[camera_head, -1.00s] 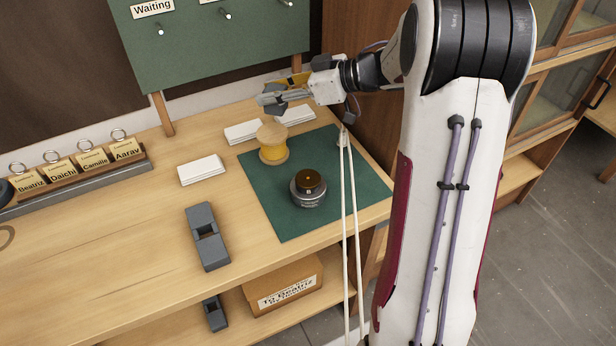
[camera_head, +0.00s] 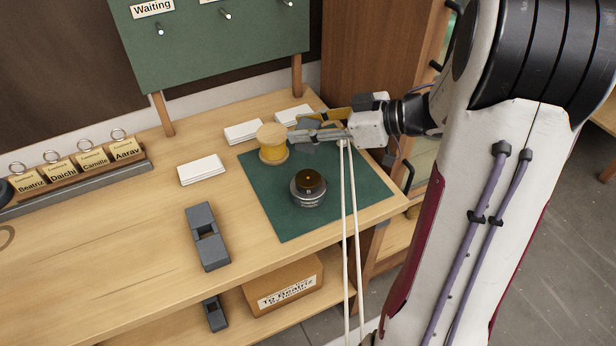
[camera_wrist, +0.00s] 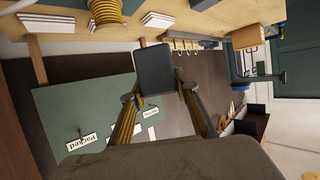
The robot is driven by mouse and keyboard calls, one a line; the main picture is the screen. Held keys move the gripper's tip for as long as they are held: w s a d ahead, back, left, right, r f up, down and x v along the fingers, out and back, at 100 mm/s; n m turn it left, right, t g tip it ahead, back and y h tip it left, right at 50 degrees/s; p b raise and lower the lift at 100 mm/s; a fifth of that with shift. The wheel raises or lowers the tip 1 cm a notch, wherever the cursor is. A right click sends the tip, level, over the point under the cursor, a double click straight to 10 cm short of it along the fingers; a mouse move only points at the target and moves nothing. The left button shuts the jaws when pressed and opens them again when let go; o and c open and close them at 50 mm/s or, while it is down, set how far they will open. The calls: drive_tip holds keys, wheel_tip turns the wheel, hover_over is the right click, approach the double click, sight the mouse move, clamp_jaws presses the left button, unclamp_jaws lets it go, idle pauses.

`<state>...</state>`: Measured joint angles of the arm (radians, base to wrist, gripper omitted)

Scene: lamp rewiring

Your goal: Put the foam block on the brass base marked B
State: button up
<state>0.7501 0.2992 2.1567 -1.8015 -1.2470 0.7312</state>
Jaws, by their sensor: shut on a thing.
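The brass base marked B (camera_head: 309,181) is a dark, round, brownish piece with a small letter B. It sits on a grey round stand (camera_head: 308,198) on the green mat (camera_head: 280,225). My gripper (camera_head: 300,134) is above the mat's back edge, right of the spool and behind the base in the picture. In the wrist view my gripper (camera_wrist: 160,92) is shut on a dark grey block, the foam block (camera_wrist: 155,68), held between its fingertips. In the head view the fingers partly hide the block (camera_head: 308,123).
A yellow thread spool (camera_head: 272,145) stands close left of my gripper. White card stacks (camera_head: 201,170) lie along the back. A grey slotted block (camera_head: 207,236) lies left of the mat. A name-tag rack (camera_head: 80,170) is at far left. White cords (camera_head: 349,220) hang in front.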

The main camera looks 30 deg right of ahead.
drive_tip(key=shift+f, duration=0.1)
hover_over(306, 178)
drive_tip(key=shift+f, duration=3.05)
drive_tip(key=shift+f, duration=0.1)
drive_tip(key=shift+f, duration=1.75)
drive_tip(key=shift+f, duration=0.15)
drive_tip(key=o, duration=0.7)
drive_tip(key=shift+r, duration=0.2)
drive_tip(key=shift+v, duration=6)
